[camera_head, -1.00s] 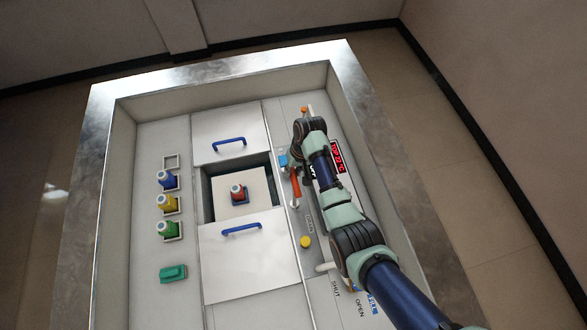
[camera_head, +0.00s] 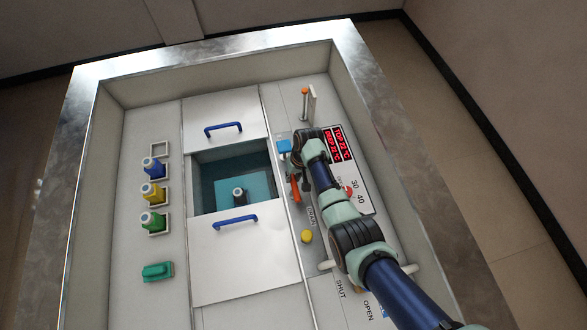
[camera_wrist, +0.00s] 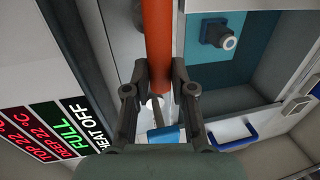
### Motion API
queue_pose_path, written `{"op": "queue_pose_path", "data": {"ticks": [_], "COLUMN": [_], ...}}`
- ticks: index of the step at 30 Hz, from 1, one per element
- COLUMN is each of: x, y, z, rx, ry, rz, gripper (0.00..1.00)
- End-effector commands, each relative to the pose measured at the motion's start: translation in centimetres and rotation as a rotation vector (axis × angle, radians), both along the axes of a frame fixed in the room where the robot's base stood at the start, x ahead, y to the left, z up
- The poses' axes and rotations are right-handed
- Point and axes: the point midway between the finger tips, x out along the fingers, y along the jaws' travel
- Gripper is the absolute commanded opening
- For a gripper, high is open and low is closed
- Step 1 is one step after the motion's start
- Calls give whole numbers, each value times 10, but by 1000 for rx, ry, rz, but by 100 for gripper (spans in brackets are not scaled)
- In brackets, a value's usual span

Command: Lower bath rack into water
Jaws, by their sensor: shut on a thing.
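The bath (camera_head: 203,195) is an opening between two pale covers, filled with teal water. Inside, the rack (camera_head: 262,184) looks teal-tinted through the water and carries a bottle (camera_head: 240,194), now dark. The bottle and rack also show at top right in the wrist view (camera_wrist: 218,37). My gripper (camera_wrist: 160,82) is shut on an orange lever handle (camera_wrist: 158,30), which rises between its fingers. In the head view the orange handle (camera_head: 295,190) stands just right of the bath, partly hidden by my arm.
Blue, yellow and green bottles (camera_head: 152,194) stand in holders at left, near a green block (camera_head: 157,271). Two blue-handled covers (camera_head: 245,262) flank the bath. A blue block (camera_head: 284,146), a yellow button (camera_head: 306,236) and red displays (camera_head: 335,145) lie near my arm.

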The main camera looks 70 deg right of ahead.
Motion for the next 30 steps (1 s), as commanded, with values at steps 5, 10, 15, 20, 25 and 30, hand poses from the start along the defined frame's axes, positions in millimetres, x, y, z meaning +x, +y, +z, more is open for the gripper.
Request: {"op": "queue_pose_path", "data": {"ticks": [5, 10, 15, 20, 25, 30], "x": [-1, -1, -1, -1, -1, -4], "y": [1, 1, 1, 1, 0, -3], "z": [-6, -7, -7, -5, -4, 17], "rx": [-1, -1, -1, -1, -1, -4], "ry": [2, 3, 3, 2, 0, -2], "rz": [-1, -1, -1, -1, 0, -2], "gripper": [0, 0, 43, 50, 50, 50]}}
